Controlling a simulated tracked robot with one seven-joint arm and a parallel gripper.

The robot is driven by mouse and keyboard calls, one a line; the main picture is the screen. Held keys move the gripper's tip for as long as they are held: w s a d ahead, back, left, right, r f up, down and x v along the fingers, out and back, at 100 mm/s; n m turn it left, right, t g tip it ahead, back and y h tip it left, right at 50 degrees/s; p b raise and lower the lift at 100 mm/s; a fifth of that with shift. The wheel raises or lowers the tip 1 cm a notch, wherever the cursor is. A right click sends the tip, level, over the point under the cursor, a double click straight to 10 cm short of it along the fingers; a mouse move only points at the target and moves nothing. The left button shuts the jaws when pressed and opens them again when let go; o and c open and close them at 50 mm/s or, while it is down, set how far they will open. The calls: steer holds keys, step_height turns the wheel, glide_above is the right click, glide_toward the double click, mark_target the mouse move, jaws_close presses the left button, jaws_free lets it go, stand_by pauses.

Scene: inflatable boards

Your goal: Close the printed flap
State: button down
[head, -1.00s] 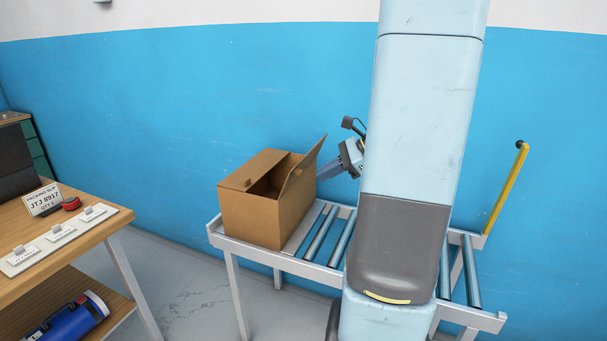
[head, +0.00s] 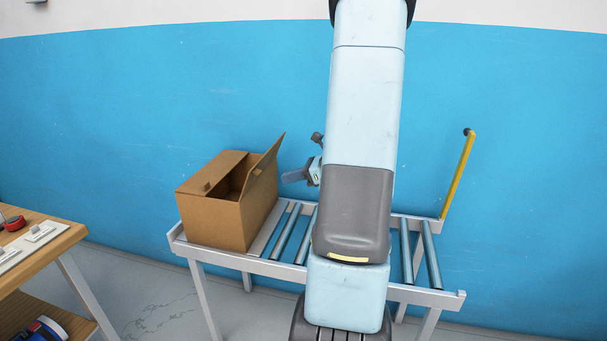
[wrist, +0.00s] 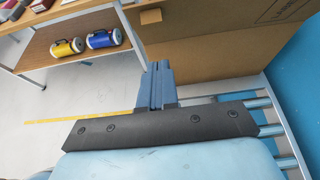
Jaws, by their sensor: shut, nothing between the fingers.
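A brown cardboard box (head: 214,219) stands at the left end of the roller conveyor. Its left top flap (head: 213,172) lies over the opening, and its right flap (head: 264,166) stands up, tilted outward to the right. Part of the dark inside shows between them. My gripper (head: 284,177) is just right of the raised flap, apart from it in the head view. In the wrist view my gripper (wrist: 155,68) is shut and empty, with cardboard (wrist: 215,62) in front of it. Printing (wrist: 290,10) shows on cardboard at the top right there; most of it is cut off.
The roller conveyor (head: 286,236) has a yellow post (head: 459,172) at its right. A wooden bench (head: 45,240) stands at left with small items on it. Yellow (wrist: 68,47) and blue (wrist: 103,38) cylinders lie on its lower shelf. A blue wall is close behind.

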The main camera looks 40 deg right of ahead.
steer(key=w+a, duration=0.3)
steer(key=w, duration=0.1)
steer(key=shift+w+a+r, duration=0.3)
steer(key=shift+w+a, duration=0.1)
